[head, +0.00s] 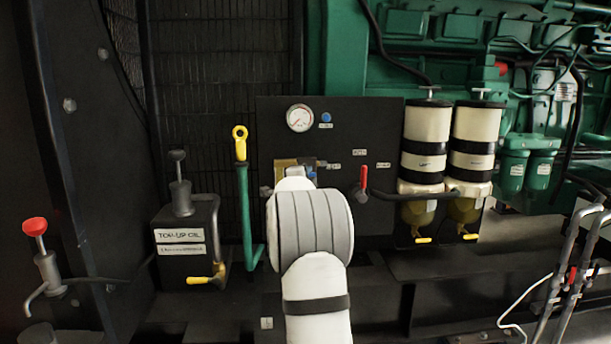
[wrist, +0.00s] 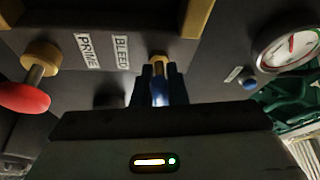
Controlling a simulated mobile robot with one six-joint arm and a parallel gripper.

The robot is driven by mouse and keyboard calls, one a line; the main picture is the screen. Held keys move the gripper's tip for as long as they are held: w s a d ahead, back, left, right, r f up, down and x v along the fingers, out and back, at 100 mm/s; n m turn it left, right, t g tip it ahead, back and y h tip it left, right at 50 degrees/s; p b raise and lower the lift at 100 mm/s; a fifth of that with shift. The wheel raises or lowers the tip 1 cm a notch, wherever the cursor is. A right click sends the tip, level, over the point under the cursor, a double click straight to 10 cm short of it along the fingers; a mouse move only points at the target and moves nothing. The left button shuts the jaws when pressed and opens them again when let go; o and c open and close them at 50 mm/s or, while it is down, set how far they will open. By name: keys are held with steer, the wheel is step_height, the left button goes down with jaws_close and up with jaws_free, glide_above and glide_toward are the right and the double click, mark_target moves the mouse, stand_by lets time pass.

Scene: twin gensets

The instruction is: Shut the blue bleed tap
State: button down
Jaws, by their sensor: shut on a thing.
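The blue bleed tap (wrist: 157,92) sits between the fingers of my gripper (wrist: 158,84) in the wrist view. My gripper is shut on its blue handle, and the brass end of the tap shows just beyond the fingertips. A white "BLEED" label (wrist: 121,50) is beside it on the dark panel. In the head view my own white and grey arm covers most of the tap and the gripper. The exact angle of the handle is hard to tell.
A red knob on a brass stem (wrist: 24,97) is left in the wrist view, near a "PRIME" label (wrist: 87,51). The gauge (head: 300,118) is on the panel above my arm. A red-handled lever (head: 363,179) and two filter bowls (head: 447,150) stand to the right.

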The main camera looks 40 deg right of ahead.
steer(key=m+g+y+p, duration=0.1)
steer(key=m+p, duration=0.1)
steer(key=m, duration=0.2)
steer(key=shift+a+f, duration=0.1)
steer(key=shift+w+f+m+y+p, duration=0.1)
steer(key=shift+m+y+p, duration=0.5)
steer(key=shift+m+y, duration=0.45)
steer(key=shift+m, duration=0.35)
steer(key=c, duration=1.3)
jaws_free()
steer(key=shift+o, duration=0.2)
